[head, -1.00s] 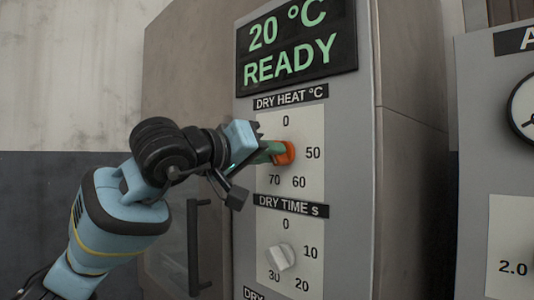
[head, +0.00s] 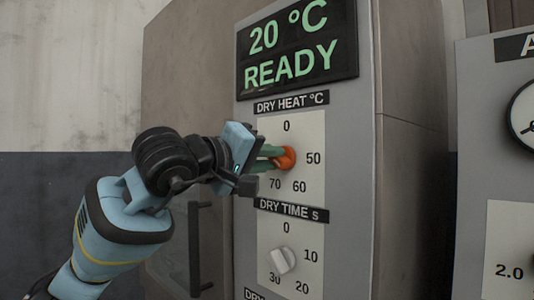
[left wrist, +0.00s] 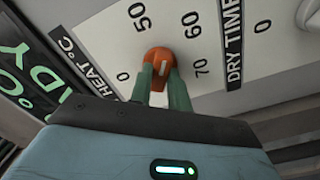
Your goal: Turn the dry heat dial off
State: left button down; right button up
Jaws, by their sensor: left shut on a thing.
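The dry heat dial (head: 285,158) is an orange knob on the pale panel under the "DRY HEAT °C" label, with 0, 50, 60 and 70 around it. My left gripper (head: 277,158) comes in from the left, its green fingers shut on the dial. In the left wrist view the fingers (left wrist: 163,82) sit either side of the orange dial (left wrist: 155,58), which has a white mark on its face. I cannot tell exactly which number the mark points to. My right gripper is not in view.
The display (head: 297,45) above reads "20 °C READY". Just below is the dry time dial (head: 282,260), a white knob with its own numbers. A dark vertical handle (head: 195,250) is on the left. Another grey cabinet (head: 480,140) with a gauge stands at the right.

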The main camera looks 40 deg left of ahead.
pick_arm(q)
jog(key=n+p, duration=0.1)
jog(key=n, duration=0.5)
jog(key=shift+n, duration=0.3)
jog(key=n+p, duration=0.2)
jog(key=n, duration=1)
jog(key=shift+n, duration=0.4)
jog(key=n+p, duration=0.1)
jog(key=n, duration=0.2)
jog(key=shift+n, duration=1.3)
jog(key=c, duration=1.3)
grip_release()
